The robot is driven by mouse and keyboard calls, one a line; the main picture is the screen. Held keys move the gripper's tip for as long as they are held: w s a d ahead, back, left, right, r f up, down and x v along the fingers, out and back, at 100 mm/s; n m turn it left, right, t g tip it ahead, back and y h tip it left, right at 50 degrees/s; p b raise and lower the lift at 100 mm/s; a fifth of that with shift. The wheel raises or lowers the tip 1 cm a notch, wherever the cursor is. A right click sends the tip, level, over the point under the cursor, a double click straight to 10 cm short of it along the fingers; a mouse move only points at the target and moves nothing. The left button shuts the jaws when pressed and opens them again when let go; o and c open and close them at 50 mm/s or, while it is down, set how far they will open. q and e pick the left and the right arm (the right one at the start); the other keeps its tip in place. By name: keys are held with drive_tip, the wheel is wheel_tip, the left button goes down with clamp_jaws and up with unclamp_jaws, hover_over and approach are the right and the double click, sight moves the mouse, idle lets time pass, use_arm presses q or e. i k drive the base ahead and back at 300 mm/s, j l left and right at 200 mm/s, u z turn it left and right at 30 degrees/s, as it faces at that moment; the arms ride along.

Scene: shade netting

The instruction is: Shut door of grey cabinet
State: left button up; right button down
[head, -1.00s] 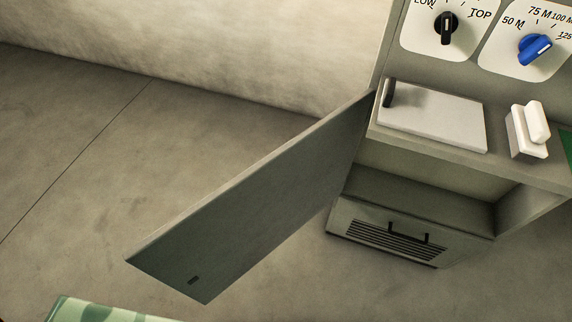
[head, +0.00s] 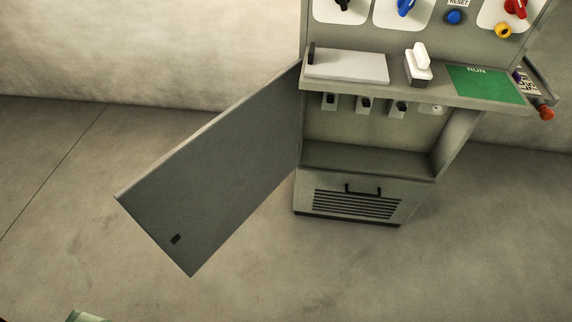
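The grey cabinet (head: 370,216) stands right of centre in the head view, with a shelf, an open compartment and a slatted lower panel with a black handle. Its grey door (head: 215,175) is swung wide open to the left, hinged at the compartment's left edge. A small dark latch (head: 176,239) sits near the door's free lower corner. The compartment (head: 365,158) is open to view, with several small dark switches along its top. Neither of my grippers shows in this view.
The shelf (head: 440,95) above juts forward and carries a white block, a white lever switch and a green RUN panel. A red-tipped part (head: 546,113) sticks out at the right. The concrete floor (head: 80,210) left of the door looks clear.

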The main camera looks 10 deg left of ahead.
sight(195, 198)
drive_tip(key=j+z, duration=0.35)
drive_tip(key=z, duration=0.15)
drive_tip(key=j+z, duration=0.65)
drive_tip(key=z, duration=0.3)
drive_tip(key=k+j, duration=0.15)
drive_tip(key=j, duration=0.2)
drive_tip(key=k+j, duration=0.15)
drive_tip(key=j, duration=0.15)
drive_tip(key=k+j, duration=0.1)
drive_tip(key=j, duration=0.25)
drive_tip(key=k+j, duration=0.15)
drive_tip(key=j, duration=0.2)
drive_tip(key=k+j, duration=0.15)
drive_tip(key=j, duration=0.2)
drive_tip(key=k+j, duration=0.15)
drive_tip(key=j, duration=0.15)
